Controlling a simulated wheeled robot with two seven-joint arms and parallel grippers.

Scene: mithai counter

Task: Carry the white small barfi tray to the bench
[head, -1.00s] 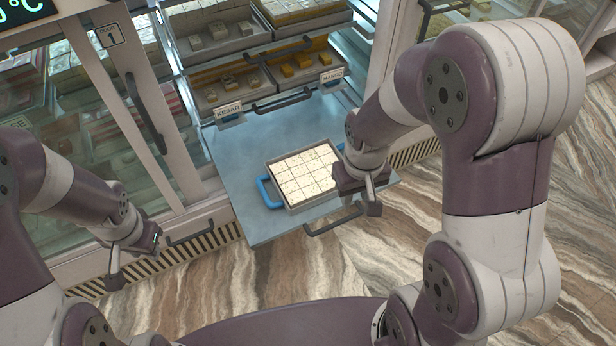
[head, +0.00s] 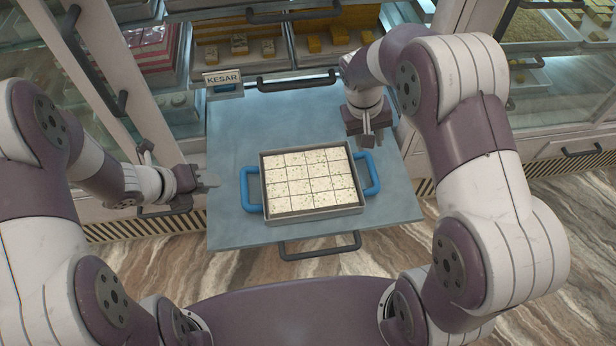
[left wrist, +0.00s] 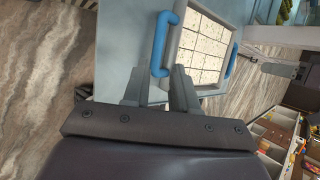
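The small barfi tray (head: 312,216) is a grey metal tray of white, green-flecked squares. It sits flat on a blue-grey pull-out shelf (head: 235,125). It has a blue left handle (head: 246,189) and a blue right handle (head: 370,172). My left gripper (head: 207,183) is open and empty, just left of the left handle. In the left wrist view its spread fingers (left wrist: 160,78) point at a blue handle (left wrist: 158,42), which lies just beyond the tips. My right gripper (head: 370,137) is above the shelf, behind the right handle and apart from it; its opening is unclear. I cannot identify the bench.
The glass-fronted counter stands behind, with sweet trays (head: 335,40) and a KESAR label (head: 223,79). A dark bar handle (head: 320,246) is on the shelf's front edge. Bare shelf lies around the tray. Striped stone floor (head: 330,268) shows in front.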

